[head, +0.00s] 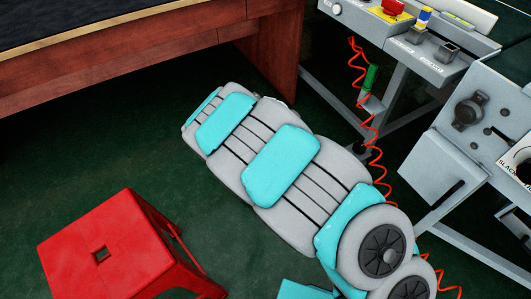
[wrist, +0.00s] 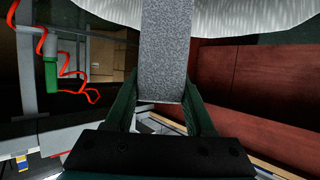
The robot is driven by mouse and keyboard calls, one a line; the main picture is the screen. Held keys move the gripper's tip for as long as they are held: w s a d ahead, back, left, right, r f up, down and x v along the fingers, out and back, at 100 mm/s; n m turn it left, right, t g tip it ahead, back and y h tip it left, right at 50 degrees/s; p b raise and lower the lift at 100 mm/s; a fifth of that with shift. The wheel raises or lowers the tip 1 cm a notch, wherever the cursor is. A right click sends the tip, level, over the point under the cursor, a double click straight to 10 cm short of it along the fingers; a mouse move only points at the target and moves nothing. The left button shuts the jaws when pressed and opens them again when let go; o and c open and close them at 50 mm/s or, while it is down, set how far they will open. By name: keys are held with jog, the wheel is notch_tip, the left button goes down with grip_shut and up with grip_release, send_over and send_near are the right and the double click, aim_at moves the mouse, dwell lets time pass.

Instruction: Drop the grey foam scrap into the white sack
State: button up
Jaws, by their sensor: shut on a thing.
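The grey foam scrap (wrist: 162,55) is a long speckled grey block in the wrist view. My gripper (wrist: 162,99) is shut on its near end, with one dark green finger on each side. The scrap reaches away from the fingers to the top edge of the picture. A white pleated surface (wrist: 238,16), which looks like the white sack, shows behind the scrap at the top. Its opening is not visible, and I cannot tell how far the scrap is from it. In the head view neither the scrap, the sack nor my gripper shows; my grey and turquoise arm fills the middle.
A red stool (head: 105,255) stands at lower left on the green floor. A reddish wooden desk (head: 190,60) is at upper left. A grey machine (head: 480,120) with a red coiled cable (head: 372,140) stands at right. Floor between stool and desk is clear.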

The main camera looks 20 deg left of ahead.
jog(key=shift+f+b, duration=1)
jog(key=shift+f, duration=0.7)
jog(key=o, duration=1.4)
jog(key=shift+v, duration=3.9)
